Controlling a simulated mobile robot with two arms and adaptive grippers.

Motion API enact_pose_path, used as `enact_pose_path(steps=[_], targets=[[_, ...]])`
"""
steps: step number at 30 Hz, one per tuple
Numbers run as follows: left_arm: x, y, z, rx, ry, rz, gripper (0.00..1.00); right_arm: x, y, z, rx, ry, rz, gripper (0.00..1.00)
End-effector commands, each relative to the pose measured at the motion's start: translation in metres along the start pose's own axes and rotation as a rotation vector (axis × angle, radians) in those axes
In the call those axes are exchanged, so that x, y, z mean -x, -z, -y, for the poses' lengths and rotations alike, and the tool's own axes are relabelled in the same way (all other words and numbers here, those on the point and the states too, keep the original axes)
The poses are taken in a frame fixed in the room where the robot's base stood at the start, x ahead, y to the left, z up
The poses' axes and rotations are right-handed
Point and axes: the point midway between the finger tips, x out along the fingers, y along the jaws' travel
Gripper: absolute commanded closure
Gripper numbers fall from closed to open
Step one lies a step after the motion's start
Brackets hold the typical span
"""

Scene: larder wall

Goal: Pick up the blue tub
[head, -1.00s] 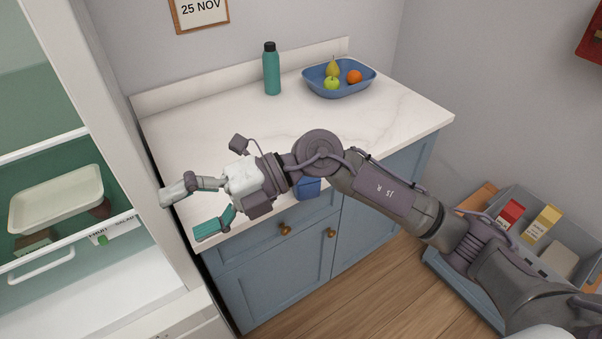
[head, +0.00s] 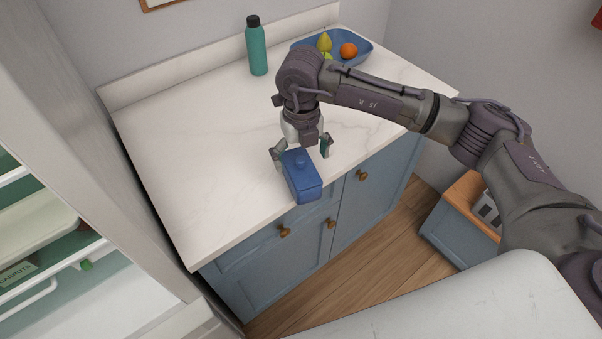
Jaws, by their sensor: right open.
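The blue tub (head: 304,182) has a lid with a small round knob and stands at the front edge of the white counter (head: 190,160). My right gripper (head: 301,152) is open just behind the tub, with its fingers spread to the left and right of the tub's far end. The left finger looks close to the tub's side; I cannot tell whether it touches. The right finger stands a little apart from it. My left gripper is not in view.
A teal bottle (head: 257,50) stands at the back of the counter. A blue fruit dish (head: 361,54) with a pear and an orange is at the back right, partly behind my arm. An open fridge (head: 120,160) stands on the left. The counter's left part is clear.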

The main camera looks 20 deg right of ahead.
Motion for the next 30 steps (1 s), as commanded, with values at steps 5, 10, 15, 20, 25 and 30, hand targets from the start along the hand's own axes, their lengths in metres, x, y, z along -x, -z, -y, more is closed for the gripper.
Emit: enact_pose_path(steps=[5,10,15,20,25,30], targets=[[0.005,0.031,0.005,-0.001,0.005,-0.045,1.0,-0.011,0.0,-0.001,0.002,-0.002,-0.001,0.04],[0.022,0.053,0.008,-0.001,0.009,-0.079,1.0,-0.031,-0.002,0.001,0.0,-0.001,-0.004,0.04],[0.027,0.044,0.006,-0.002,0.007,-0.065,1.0,-0.056,-0.003,0.001,0.002,-0.002,-0.002,0.04],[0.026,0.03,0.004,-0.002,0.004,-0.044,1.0,-0.062,-0.004,0.001,0.002,-0.003,0.001,0.04],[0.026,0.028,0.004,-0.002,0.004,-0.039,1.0,-0.061,-0.004,0.001,0.003,-0.003,0.001,0.09],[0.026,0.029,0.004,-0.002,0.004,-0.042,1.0,-0.061,-0.004,0.001,0.003,-0.003,0.001,0.38]])
